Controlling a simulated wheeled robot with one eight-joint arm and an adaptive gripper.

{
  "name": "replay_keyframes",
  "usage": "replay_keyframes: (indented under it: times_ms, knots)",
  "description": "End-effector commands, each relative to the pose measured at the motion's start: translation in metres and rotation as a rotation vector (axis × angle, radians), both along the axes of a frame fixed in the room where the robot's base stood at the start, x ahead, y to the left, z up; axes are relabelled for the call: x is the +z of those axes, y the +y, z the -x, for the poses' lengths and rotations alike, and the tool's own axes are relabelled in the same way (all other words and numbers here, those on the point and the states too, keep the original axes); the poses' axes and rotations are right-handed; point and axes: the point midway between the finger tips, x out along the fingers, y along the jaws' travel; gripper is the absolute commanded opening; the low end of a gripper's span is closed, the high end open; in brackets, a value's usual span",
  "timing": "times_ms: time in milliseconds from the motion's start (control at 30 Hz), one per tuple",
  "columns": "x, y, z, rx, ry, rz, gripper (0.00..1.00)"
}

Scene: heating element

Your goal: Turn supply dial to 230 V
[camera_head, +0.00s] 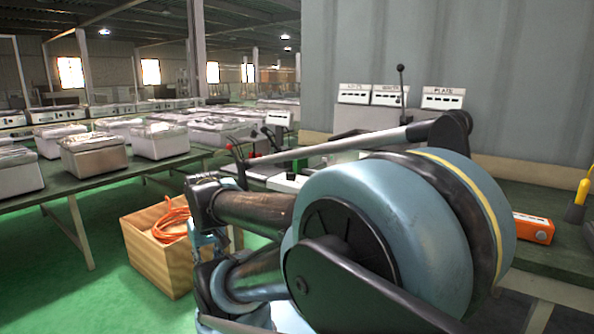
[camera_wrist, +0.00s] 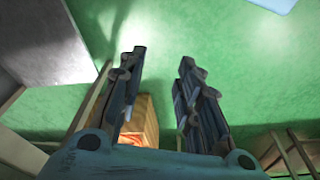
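I cannot make out the supply dial in either view; my arm covers much of the bench in the head view. A grey unit (camera_head: 362,119) stands on the bench against the grey wall, with white labelled panels above it. One panel (camera_head: 443,98) reads PLATE; the other labels are too small to read surely. My gripper (camera_wrist: 162,57) shows in the wrist view with its two fingers apart and nothing between them. It points at the green floor, away from the bench top.
A wooden crate (camera_head: 152,251) with an orange cable (camera_head: 172,222) stands on the floor by the bench. An orange device (camera_head: 533,228) and a yellow-handled tool (camera_head: 582,190) are at the right. A long table (camera_head: 75,190) at the left bears several metal boxes.

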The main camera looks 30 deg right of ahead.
Motion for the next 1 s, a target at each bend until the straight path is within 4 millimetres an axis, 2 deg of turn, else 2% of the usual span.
replay_keyframes:
  times_ms: [300,367,467,567,767,1000]
  knots:
    - [0.000,0.000,0.000,0.000,0.000,0.000,0.32]
    - [0.006,-0.001,0.007,0.003,-0.010,0.001,0.32]
    - [0.019,-0.004,0.000,0.022,-0.007,0.009,0.32]
    - [0.043,-0.018,-0.017,0.060,0.004,0.023,0.32]
    - [0.107,-0.050,-0.062,0.191,0.036,0.060,0.32]
    - [0.176,-0.104,-0.119,0.363,0.077,0.090,0.32]
